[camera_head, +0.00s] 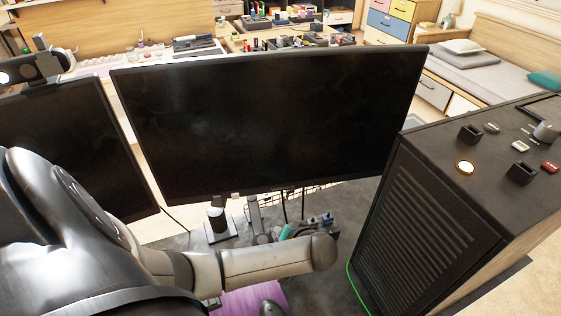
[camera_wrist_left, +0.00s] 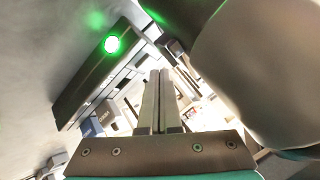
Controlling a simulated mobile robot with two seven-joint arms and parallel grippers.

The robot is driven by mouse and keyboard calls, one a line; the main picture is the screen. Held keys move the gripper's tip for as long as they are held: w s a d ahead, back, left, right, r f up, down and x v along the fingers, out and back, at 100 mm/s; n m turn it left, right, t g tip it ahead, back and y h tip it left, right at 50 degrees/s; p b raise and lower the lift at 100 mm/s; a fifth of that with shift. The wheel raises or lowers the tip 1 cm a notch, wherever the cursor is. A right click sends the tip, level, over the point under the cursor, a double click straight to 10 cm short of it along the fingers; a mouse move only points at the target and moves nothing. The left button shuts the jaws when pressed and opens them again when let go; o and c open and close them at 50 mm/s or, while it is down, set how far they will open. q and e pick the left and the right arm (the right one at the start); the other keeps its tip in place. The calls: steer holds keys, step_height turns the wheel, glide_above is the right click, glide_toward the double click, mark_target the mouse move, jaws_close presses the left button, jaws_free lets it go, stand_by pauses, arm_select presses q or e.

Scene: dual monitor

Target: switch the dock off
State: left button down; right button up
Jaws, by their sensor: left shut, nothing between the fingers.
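The dock shows in the left wrist view as a dark slab (camera_wrist_left: 84,82) at the upper left, tilted in the picture. A round button (camera_wrist_left: 112,44) on it glows bright green. My left gripper (camera_wrist_left: 158,73) is shut and empty. Its fingertips lie to the right of the lit button in the picture, apart from it. In the head view the left gripper (camera_head: 287,232) shows only in part, with a teal piece below the large monitor, behind my arm. I cannot make out the dock in the head view. My right gripper is not in view.
A large dark monitor (camera_head: 265,125) fills the middle, and a second monitor (camera_head: 75,145) stands at the left. A black computer case (camera_head: 425,215) with knobs and buttons on top stands at the right. A green cable (camera_head: 355,285) runs beside it. A purple mat (camera_head: 245,301) lies in front.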

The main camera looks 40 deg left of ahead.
arm_select(q)
steer(key=shift+f, duration=0.1)
stand_by(0.3)
steer(key=shift+f, duration=0.4)
steer(key=shift+r+p, duration=0.5)
steer(key=shift+p, duration=0.05)
steer(key=shift+r, duration=0.1)
step_height(320, 180, up, 6)
steer(key=p, duration=0.6)
steer(key=shift+p, duration=0.3)
